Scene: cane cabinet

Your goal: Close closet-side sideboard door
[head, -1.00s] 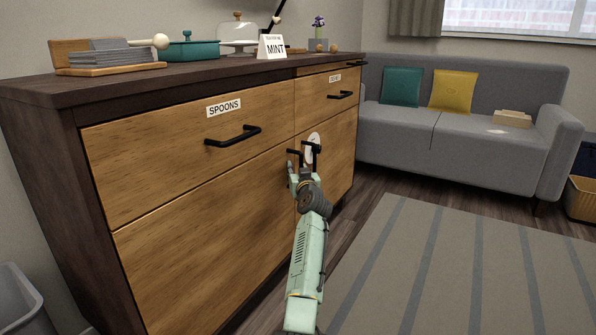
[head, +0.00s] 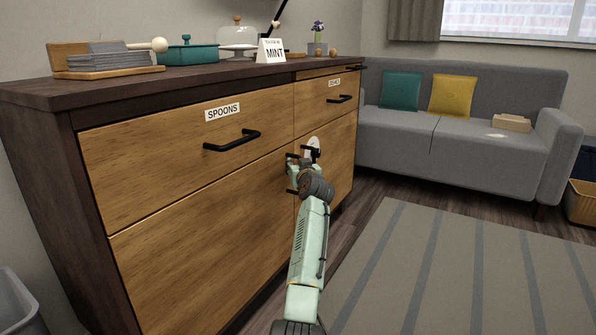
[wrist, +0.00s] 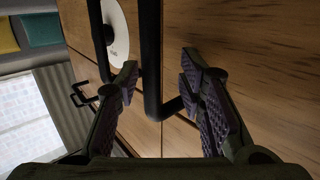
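The wooden sideboard (head: 180,235) has two drawers above two door fronts. The left door front (head: 200,240) and the right door front (head: 340,160) look nearly flush; I cannot tell whether one stands slightly ajar. My gripper (head: 297,168) is at the seam between them and partly hides the black door handles. In the wrist view, which is upside down, my gripper (wrist: 160,90) has its fingers apart. A black handle (wrist: 151,50) passes between them, without a clear grip. Another black handle (wrist: 98,35) and a white disc (wrist: 118,35) lie left of it.
The SPOONS drawer handle (head: 232,140) sticks out above the left door. A grey sofa (head: 465,150) stands at the right. A striped rug (head: 450,270) lies on open floor. A grey bin (head: 25,305) is at the lower left.

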